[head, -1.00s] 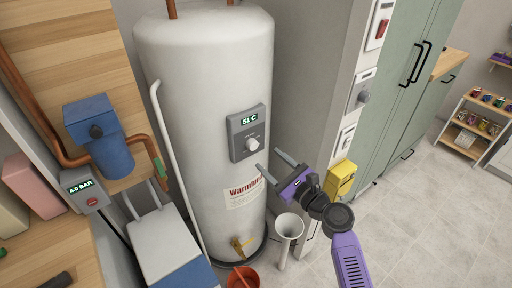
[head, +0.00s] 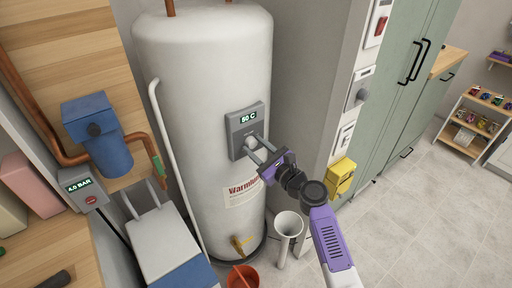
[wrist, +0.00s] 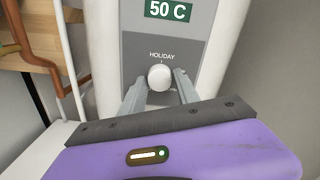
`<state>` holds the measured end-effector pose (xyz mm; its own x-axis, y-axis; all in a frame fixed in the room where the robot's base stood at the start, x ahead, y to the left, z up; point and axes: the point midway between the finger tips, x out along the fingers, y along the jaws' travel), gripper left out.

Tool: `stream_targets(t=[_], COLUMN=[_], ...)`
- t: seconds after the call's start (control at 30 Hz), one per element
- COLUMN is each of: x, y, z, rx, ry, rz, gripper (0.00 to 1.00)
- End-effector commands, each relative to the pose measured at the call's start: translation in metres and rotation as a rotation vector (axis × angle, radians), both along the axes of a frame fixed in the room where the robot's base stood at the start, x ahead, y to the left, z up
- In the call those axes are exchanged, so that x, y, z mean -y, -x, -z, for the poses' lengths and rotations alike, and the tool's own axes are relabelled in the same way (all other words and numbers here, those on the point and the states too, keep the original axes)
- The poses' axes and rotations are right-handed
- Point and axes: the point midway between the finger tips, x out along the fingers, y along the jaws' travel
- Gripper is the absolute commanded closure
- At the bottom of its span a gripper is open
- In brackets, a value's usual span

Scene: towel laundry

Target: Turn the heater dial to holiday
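The heater is a tall white cylinder (head: 205,85) with a grey control panel (head: 238,121) on its front. The panel's display (wrist: 167,9) reads 50 C. Below it is a round white dial (wrist: 160,77), with the word HOLIDAY and a small tick just above it. I cannot make out a pointer on the dial. My purple gripper (head: 256,152) is at the panel, its two grey fingers on either side of the dial. In the wrist view (wrist: 160,86) the fingers look spread, with narrow gaps beside the dial.
A blue pump-like unit (head: 98,130) and copper pipes are at left. A white pipe (head: 170,165) runs down the heater's left side. A white funnel pipe (head: 288,226), an orange bucket (head: 241,277) and a yellow box (head: 341,176) stand low nearby. Open floor lies at right.

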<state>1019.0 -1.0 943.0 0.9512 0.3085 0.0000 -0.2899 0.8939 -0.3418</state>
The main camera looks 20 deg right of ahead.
Motion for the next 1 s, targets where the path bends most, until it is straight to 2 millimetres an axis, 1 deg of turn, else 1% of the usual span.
stream_targets(t=[0.03,0.1,0.17,0.37,0.57,0.77,1.0], x=[0.0001,0.0,0.0001,0.0001,0.0,0.0,0.0008], y=[0.0001,0.0002,0.0002,0.0003,0.0003,0.0002,0.0001], z=[0.0001,0.0001,0.0001,0.0005,0.0016,0.003,0.0035], rx=[0.0,0.0,0.0,0.002,0.019,0.06,0.129], ry=[0.0,0.0,0.0,0.007,0.061,0.183,0.393], rz=[0.0,0.0,0.0,0.0,-0.001,-0.001,0.001], gripper=[0.75,0.88,1.0,1.0,1.0,1.0,1.0])
